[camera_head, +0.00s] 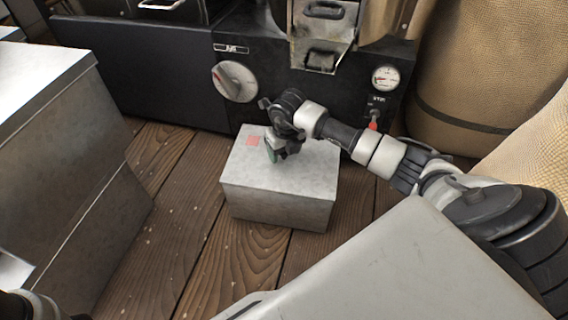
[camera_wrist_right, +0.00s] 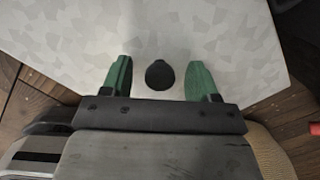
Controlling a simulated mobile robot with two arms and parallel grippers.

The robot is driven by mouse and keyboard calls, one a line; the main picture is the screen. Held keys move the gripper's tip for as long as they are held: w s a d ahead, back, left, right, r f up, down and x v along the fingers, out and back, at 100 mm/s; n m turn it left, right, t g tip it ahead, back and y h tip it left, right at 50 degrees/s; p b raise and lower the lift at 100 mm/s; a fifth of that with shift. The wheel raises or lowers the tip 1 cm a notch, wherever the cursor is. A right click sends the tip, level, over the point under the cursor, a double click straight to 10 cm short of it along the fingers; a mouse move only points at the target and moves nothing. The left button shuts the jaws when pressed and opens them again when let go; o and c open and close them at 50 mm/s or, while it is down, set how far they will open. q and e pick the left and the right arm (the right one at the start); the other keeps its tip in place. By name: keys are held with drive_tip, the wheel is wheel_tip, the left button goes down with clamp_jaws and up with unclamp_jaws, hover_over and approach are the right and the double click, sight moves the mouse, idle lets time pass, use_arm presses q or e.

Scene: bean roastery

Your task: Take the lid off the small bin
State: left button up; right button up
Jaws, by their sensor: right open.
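The small bin (camera_head: 275,208) is a grey metal box standing on the wooden floor. Its flat, mottled grey lid (camera_head: 312,172) is on top, with a small red patch near its left back part. In the right wrist view the lid (camera_wrist_right: 240,35) fills most of the picture, with a dark round knob (camera_wrist_right: 159,75) on it. My right gripper (camera_head: 275,150) is over the lid, pointing down. Its two green fingers (camera_wrist_right: 159,80) are apart, one on each side of the knob, with gaps on both sides. The knob is hidden in the head view. My left gripper is not in view.
A black machine (camera_head: 260,70) with a dial (camera_head: 235,82) and a gauge (camera_head: 385,77) stands right behind the bin. A large grey metal container (camera_head: 60,190) is at the left. Burlap sacks (camera_head: 480,60) are at the right. Floor (camera_head: 180,220) is bare left of the bin.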

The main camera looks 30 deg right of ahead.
drive_tip(key=shift+f, duration=0.1)
drive_tip(key=c, duration=1.1)
